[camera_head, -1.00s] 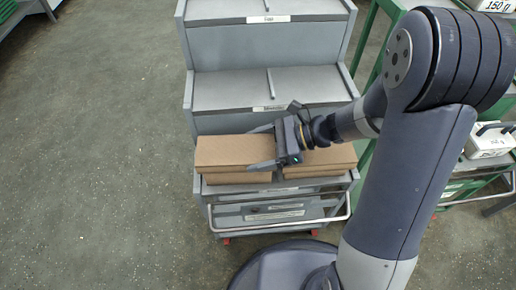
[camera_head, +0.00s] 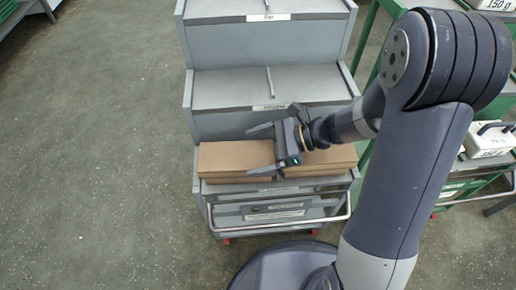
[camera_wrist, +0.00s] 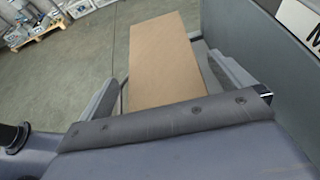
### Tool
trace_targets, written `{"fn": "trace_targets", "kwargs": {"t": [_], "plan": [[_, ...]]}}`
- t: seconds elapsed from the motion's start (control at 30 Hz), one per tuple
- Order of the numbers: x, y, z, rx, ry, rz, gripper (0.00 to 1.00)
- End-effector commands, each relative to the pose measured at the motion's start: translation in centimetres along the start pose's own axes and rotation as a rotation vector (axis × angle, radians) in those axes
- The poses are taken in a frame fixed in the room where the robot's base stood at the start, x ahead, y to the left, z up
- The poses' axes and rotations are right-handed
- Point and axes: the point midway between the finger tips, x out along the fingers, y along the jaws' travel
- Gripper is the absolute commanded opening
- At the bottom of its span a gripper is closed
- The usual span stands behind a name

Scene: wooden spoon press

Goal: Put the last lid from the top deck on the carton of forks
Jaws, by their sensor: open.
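A brown cardboard lid or box top (camera_head: 232,157) lies flat at the left of the lowest step of a grey stepped rack (camera_head: 205,188). It appears seated on a carton there, though the carton is mostly hidden. A second brown carton (camera_head: 325,161) sits to its right, partly behind my gripper. My gripper (camera_head: 262,152) is open, its fingers pointing left over the left brown top. In the wrist view the brown top (camera_wrist: 160,50) lies between the spread fingers (camera_wrist: 165,85), with gaps at both sides. I cannot read which carton holds forks.
The two upper grey steps (camera_head: 230,90) are bare apart from thin dividers and labels. A metal rail (camera_head: 280,230) runs along the rack's front. Green shelving with white boxes (camera_head: 488,140) stands at the right. The floor (camera_head: 90,150) at left is clear.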

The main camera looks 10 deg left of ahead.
Motion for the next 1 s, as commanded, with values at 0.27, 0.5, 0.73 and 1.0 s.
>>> {"fn": "trace_targets", "kwargs": {"t": [0.27,0.5,0.73,1.0], "plan": [[-2.0,0.0,1.1,0.005,0.003,-0.004,1.00],[-7.1,-0.1,1.2,0.003,0.003,-0.005,1.00],[-11.0,0.0,1.1,0.003,0.002,-0.003,1.00],[-12.5,0.0,1.0,0.002,0.001,0.001,1.00]]}}
